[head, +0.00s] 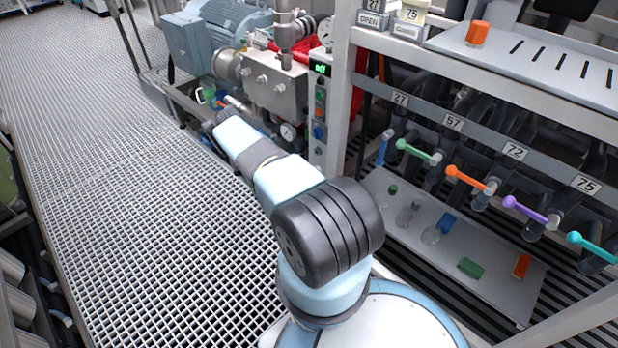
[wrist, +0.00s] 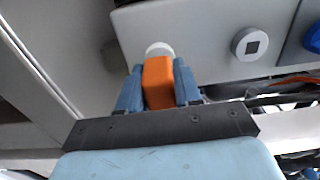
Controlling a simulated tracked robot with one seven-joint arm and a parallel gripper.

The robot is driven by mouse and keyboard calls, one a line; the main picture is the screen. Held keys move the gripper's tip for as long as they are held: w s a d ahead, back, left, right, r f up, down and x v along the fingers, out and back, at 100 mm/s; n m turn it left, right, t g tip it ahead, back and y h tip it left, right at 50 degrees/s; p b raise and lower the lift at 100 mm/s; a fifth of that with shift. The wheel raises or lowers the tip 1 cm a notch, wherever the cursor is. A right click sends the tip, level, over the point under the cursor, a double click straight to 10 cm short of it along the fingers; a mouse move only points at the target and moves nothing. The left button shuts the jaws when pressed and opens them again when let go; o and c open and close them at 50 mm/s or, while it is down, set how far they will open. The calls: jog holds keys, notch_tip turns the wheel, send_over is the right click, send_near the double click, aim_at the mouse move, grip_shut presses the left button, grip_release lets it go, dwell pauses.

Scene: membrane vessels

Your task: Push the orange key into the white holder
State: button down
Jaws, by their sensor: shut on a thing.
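The orange key (wrist: 158,82) is a block held between the two blue fingers of my gripper (wrist: 158,88) in the wrist view. My gripper is shut on it, and the key points away from the wrist. A round white piece (wrist: 158,48), which looks like the white holder, shows right beyond the key's far end, against a light grey panel. The key hides part of it. I cannot tell whether the key touches it or is partly inside. In the head view my arm reaches to the upper left, and the held key cannot be made out clearly.
In the head view a control box (head: 319,110) stands beside pump machinery (head: 275,85). A rack with coloured levers (head: 465,180) and a lower tray (head: 490,245) is at right. Open grating lies left.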

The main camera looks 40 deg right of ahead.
jog(key=shift+d, duration=0.6)
jog(key=c, duration=0.7)
grip_release()
jog(key=s+a, duration=0.1)
jog(key=a, duration=1.3)
jog(key=shift+d, duration=0.1)
